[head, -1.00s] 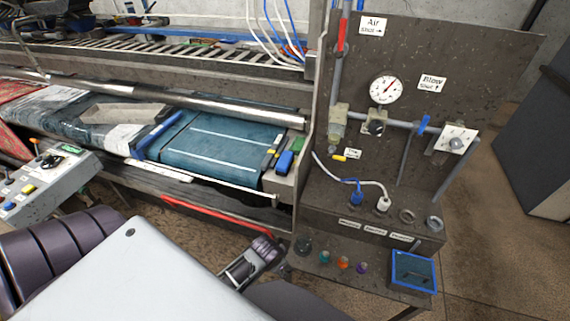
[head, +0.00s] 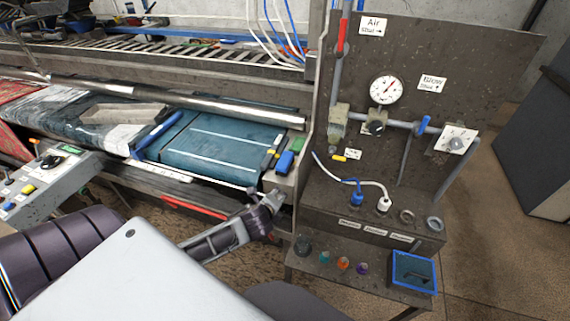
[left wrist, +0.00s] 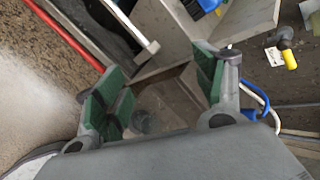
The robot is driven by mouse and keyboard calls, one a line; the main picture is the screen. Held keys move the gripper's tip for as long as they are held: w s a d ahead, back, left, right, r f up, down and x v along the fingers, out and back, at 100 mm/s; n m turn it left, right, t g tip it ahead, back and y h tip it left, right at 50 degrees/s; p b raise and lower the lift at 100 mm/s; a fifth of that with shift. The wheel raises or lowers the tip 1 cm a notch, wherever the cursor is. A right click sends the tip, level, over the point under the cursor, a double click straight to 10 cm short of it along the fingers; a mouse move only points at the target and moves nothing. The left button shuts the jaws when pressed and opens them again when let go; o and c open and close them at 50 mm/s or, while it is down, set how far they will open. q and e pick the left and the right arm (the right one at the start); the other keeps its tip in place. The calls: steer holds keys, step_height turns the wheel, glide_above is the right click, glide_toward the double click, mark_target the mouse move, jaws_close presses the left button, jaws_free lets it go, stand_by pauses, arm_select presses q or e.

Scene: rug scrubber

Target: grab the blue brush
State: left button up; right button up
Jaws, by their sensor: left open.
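A small blue block-like object, which looks like the blue brush (head: 286,162), sits on the end ledge of the scrubber, beside the green and yellow pieces. A bit of blue shows at the top edge of the left wrist view (left wrist: 208,4). My left gripper (head: 271,197) is in front of and below the blue brush, close to the ledge's front face and apart from the brush. In the left wrist view its green-padded fingers (left wrist: 160,72) are spread with nothing between them. My right gripper is not in view.
The teal belt (head: 215,147) lies left of the ledge, with a long blue bar (head: 157,135) across it. The brown air panel (head: 440,75) stands close on the right, with hoses and fittings. A red bar (head: 195,207) runs below the belt. A control box (head: 45,180) stands left.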

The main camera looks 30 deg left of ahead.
mark_target(283, 162)
arm_select(q)
steer(key=w+a+r+m+t, duration=0.3)
steer(key=w+m, duration=0.4)
steer(key=m, duration=0.6)
steer(key=shift+w+a+r+m+t, duration=0.15)
steer(key=shift+a+r+m+t, duration=0.2)
steer(key=shift+a+r, duration=0.65)
steer(key=shift+w+d+r+h, duration=0.1)
steer(key=shift+w+h, duration=0.05)
steer(key=shift+h, duration=0.15)
steer(key=shift+x, duration=4)
steer(key=shift+w, duration=0.1)
steer(key=shift+x, duration=2.7)
steer(key=shift+r, duration=0.1)
steer(key=shift+c, duration=0.3)
steer(key=c, duration=1.1)
steer(key=shift+r, duration=0.15)
